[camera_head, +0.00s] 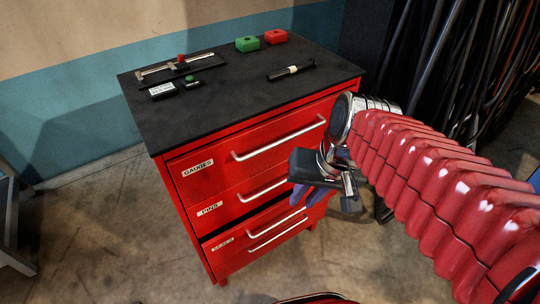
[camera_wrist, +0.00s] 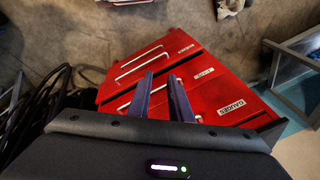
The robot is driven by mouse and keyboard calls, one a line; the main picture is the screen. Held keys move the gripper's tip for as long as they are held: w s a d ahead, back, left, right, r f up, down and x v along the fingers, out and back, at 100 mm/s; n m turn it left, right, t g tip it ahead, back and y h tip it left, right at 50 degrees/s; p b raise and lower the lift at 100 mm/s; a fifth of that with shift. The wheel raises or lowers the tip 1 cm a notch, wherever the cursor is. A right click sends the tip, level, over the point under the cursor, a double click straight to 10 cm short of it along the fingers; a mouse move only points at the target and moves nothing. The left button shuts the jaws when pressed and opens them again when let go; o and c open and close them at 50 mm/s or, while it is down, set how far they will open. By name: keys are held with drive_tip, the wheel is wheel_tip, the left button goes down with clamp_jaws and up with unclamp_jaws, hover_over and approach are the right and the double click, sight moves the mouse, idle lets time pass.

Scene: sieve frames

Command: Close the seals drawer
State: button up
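The red cabinet (camera_head: 190,215) has three labelled drawers: gauges on top, pins in the middle and the seals drawer (camera_head: 230,255) at the bottom. A dark gap shows above the seals drawer front, so it stands slightly out. Two pale bars cross its front. In the wrist view the seals drawer (camera_wrist: 170,58) lies beyond my fingers, its label upside down. My gripper (camera_head: 303,200) is in front of the cabinet's right part, overlapping the pins handle's right end. Its two purple fingers (camera_wrist: 160,76) are apart with nothing between them. I cannot tell whether they touch the drawer.
The black cabinet top (camera_head: 230,95) holds a caliper on a stand, small boxes, a green block (camera_head: 247,44), a red block (camera_head: 275,37) and a black pen-like tool. Dark cables (camera_head: 460,70) hang at the right. Grey metal legs stand at the left. The floor before the cabinet looks clear.

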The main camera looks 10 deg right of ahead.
drive_tip(key=shift+s+d+r+n+t+h, duration=0.3)
drive_tip(key=shift+s+r+n+t+h, duration=0.2)
drive_tip(key=shift+s+r+n+t, duration=0.35)
drive_tip(key=shift+s+d+r+n+t+h, duration=0.25)
drive_tip(key=shift+s+r+n+t+h, duration=0.3)
drive_tip(key=shift+r, duration=0.45)
